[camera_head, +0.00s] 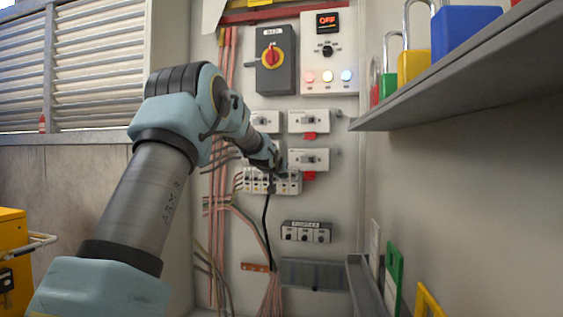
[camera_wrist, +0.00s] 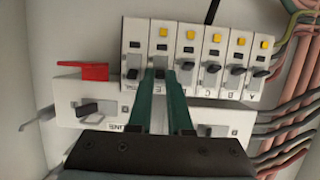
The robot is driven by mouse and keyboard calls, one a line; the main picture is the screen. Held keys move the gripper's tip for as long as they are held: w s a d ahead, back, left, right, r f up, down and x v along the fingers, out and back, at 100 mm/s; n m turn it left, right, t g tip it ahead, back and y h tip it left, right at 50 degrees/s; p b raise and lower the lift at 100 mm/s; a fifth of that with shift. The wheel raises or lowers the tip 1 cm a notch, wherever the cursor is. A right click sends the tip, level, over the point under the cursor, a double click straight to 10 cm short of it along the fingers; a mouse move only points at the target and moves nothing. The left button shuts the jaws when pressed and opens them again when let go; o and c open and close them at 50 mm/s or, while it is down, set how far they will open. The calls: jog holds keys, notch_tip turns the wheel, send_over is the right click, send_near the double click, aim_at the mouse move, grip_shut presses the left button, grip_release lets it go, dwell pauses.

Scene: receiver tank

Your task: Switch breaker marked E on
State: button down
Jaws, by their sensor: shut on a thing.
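A row of white breakers (camera_wrist: 199,50) with yellow squares and dark levers fills the upper part of the wrist view. It also shows in the head view (camera_head: 253,186), partly behind my wrist. Small letters run along the lever side, with A at the right. Breaker E (camera_wrist: 160,38) is second from the left. My gripper (camera_wrist: 160,74) has its two teal fingertips close together at the lever of breaker E and is shut on it. The fingers hide most of this lever, so its position is unclear. In the head view my gripper (camera_head: 277,172) is at the row.
White switch modules, one with a red part (camera_wrist: 82,71), sit beside the row. A rotary switch (camera_head: 273,58) and an "OFF" display (camera_head: 327,22) are above. Pink and grey cables (camera_wrist: 300,95) run alongside. A shelf (camera_head: 470,65) with padlocks juts out at the right.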

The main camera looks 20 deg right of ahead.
jog(key=r+g+p, duration=0.1)
jog(key=p, duration=0.2)
jog(key=shift+w+y, duration=0.1)
jog(key=shift+y, duration=0.2)
jog(key=shift+f+p, duration=0.15)
jog(key=shift+p, duration=0.45)
jog(key=c, duration=1.1)
grip_release()
jog(key=b+v, duration=0.4)
jog(key=v, duration=0.6)
jog(key=shift+s+r, duration=0.2)
jog(key=shift+r, duration=0.15)
